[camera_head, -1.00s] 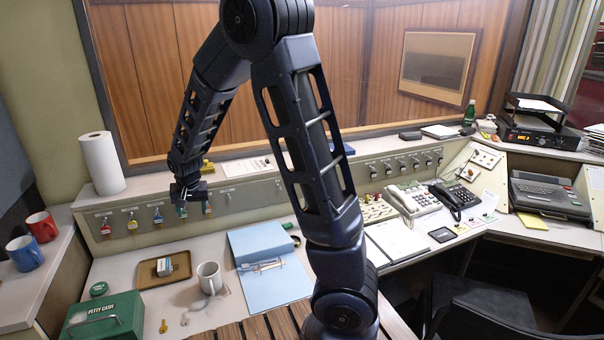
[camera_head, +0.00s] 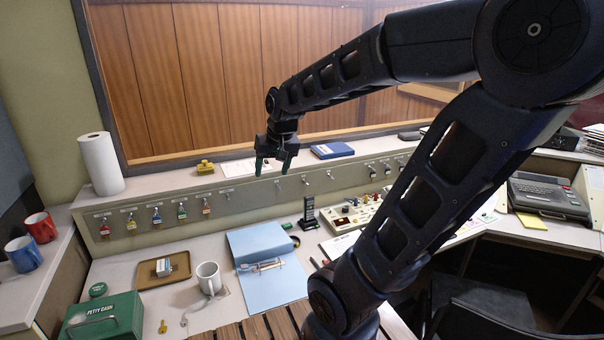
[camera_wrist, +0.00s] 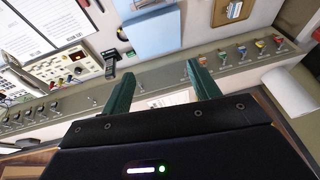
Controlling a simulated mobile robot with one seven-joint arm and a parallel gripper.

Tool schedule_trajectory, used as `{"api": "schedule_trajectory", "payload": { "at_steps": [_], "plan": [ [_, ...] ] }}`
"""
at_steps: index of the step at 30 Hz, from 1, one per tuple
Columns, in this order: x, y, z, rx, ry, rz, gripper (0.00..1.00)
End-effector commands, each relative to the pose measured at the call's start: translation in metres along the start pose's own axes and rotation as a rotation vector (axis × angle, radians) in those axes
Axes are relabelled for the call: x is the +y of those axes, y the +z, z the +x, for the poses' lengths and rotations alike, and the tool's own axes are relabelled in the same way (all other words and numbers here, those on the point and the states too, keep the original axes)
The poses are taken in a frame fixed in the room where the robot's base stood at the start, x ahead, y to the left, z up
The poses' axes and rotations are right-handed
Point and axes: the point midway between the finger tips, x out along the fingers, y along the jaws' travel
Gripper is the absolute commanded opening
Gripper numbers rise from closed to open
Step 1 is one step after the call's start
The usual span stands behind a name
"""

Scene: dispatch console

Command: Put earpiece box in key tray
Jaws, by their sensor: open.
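A small white and grey box (camera_head: 164,266), which looks like the earpiece box, rests inside the brown key tray (camera_head: 147,279) on the desk at the left. The tray (camera_wrist: 218,19) and the box (camera_wrist: 235,9) also show at the top of the wrist view, partly cut off by the frame edge. My gripper (camera_head: 272,168) is open and empty in front of the back ledge, up and to the right of the tray. Its two green fingers stand apart in the wrist view (camera_wrist: 160,72), with nothing between them.
A white mug (camera_head: 208,275) and a blue binder (camera_head: 262,245) lie right of the tray. A green petty cash box (camera_head: 104,318) stands in front. A key panel (camera_head: 150,225) runs behind. A black upright device (camera_head: 309,212) stands right of the binder.

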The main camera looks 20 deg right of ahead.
Motion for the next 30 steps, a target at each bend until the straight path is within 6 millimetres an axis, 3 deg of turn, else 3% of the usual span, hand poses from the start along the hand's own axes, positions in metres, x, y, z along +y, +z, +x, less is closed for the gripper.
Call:
{"api": "schedule_trajectory", "payload": {
  "at_steps": [6, 13, 30],
  "plan": [
    [0.03, 0.043, -0.036, 0.041, 0.049, -0.018, 0.61],
    [0.044, 0.077, -0.053, 0.059, 0.098, -0.036, 0.61],
    [0.046, 0.085, -0.056, 0.06, 0.11, -0.042, 0.61]
  ]
}}
